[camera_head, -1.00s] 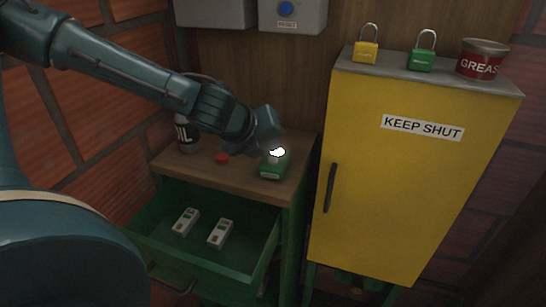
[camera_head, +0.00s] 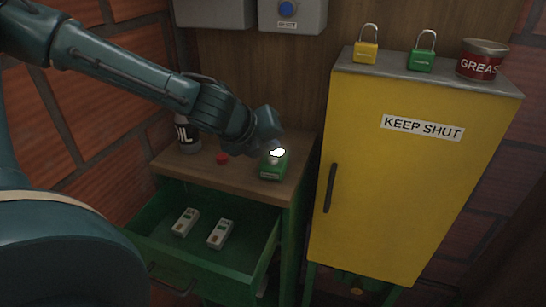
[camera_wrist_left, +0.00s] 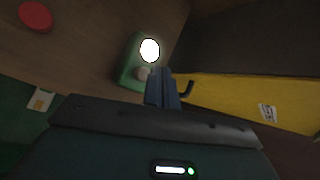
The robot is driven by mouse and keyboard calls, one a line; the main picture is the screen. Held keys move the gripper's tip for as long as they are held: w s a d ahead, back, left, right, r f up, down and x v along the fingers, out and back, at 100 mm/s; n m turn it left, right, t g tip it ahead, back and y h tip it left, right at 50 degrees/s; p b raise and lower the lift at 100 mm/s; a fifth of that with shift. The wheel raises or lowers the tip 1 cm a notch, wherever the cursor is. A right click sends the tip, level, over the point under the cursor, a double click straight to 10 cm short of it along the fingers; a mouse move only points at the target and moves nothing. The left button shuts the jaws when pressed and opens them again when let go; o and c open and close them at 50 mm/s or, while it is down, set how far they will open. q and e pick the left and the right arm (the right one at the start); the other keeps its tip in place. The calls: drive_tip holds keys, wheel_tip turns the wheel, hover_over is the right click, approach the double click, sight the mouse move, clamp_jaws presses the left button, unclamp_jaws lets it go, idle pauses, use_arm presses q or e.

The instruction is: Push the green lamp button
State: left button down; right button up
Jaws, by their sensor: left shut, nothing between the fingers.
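The green lamp box (camera_head: 271,172) stands on the wooden top of the drawer cabinet, near its right edge. Its lamp (camera_head: 277,152) glows bright white. In the left wrist view the green box (camera_wrist_left: 130,68) carries the lit round lamp (camera_wrist_left: 149,50) and a pale round button (camera_wrist_left: 143,74) beside it. My left gripper (camera_head: 274,146) is over the box, shut and empty. In the left wrist view its closed fingertips (camera_wrist_left: 161,72) overlap the button's edge; I cannot tell whether they touch it. My right gripper is not in view.
A red round object (camera_head: 222,159) and a dark oil bottle (camera_head: 187,135) stand left of the box. The green drawer (camera_head: 190,255) below is open with two pale devices inside. A yellow cabinet (camera_head: 400,170) stands close on the right, with padlocks and a grease tin on top.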

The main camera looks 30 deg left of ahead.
use_arm(q)
drive_tip(key=shift+f, duration=0.1)
idle(0.3)
drive_tip(key=shift+f+b, duration=0.35)
drive_tip(key=shift+f, duration=0.05)
drive_tip(key=shift+f+b, duration=0.4)
drive_tip(key=shift+f, duration=0.1)
idle(0.5)
drive_tip(key=shift+r, duration=0.1)
drive_tip(key=shift+r+p, duration=0.9)
drive_tip(key=shift+p, duration=0.05)
drive_tip(key=shift+r, duration=0.1)
wheel_tip(320, 180, up, 6)
drive_tip(key=p, duration=0.5)
drive_tip(key=shift+p, duration=0.4)
